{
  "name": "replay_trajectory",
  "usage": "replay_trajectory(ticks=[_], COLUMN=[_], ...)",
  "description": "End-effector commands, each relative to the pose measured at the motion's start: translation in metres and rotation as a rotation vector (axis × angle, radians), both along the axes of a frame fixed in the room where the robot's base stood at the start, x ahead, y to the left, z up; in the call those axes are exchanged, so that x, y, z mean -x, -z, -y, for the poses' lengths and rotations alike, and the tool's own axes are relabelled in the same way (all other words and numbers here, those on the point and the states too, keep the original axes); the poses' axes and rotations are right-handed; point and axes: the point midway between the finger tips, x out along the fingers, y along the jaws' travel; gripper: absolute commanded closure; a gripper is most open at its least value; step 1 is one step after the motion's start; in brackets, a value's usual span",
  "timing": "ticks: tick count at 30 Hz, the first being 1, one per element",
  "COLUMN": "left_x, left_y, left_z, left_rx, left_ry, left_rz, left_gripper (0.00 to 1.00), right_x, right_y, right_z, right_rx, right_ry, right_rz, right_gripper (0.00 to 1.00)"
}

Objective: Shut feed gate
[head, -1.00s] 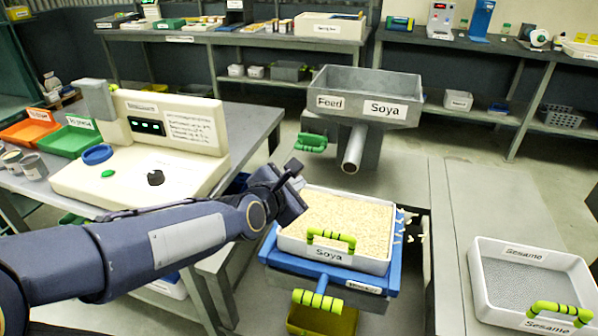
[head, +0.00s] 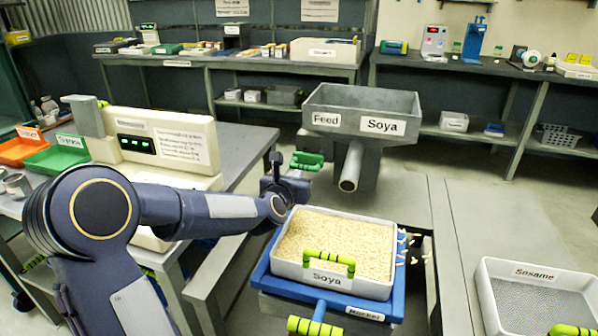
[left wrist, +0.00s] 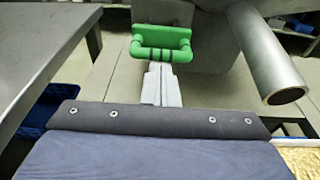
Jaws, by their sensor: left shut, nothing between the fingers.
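The handle also shows in the left wrist view (left wrist: 178,53), at top centre. My left gripper (head: 296,179) is just below and left of the handle in the head view. In the left wrist view its grey fingers (left wrist: 160,78) are together, empty, and point at the handle. Whether the tips touch the handle I cannot tell. My right gripper is not in view.
A white Soya tray (head: 292,268) full of pale beans sits on a blue rocker (head: 262,277) under the spout. A Sesame tray (head: 484,290) stands at right. A cream control panel (head: 205,145) is on the left bench. Beans lie spilled beside the Soya tray.

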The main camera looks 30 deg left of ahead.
Motion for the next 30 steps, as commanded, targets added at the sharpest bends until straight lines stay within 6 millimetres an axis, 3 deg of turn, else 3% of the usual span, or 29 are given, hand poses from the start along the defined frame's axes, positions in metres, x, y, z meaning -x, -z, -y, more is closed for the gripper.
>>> replay_trajectory(ticks=[7,20,30], left_x=[-0.026,-0.03,-0.076], left_y=[0.005,0.006,0.008], left_z=[-0.006,-0.007,-0.018], left_rx=[0.0,0.0,0.001], left_ry=[0.0,0.0,0.001], left_rz=[0.0,0.0,0.0], left_gripper=[1.0,1.0,1.0], right_x=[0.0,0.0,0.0], right_y=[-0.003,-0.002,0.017], right_z=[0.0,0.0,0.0], right_rx=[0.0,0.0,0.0], right_ry=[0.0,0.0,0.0], right_rz=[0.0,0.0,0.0], right_gripper=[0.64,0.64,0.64])
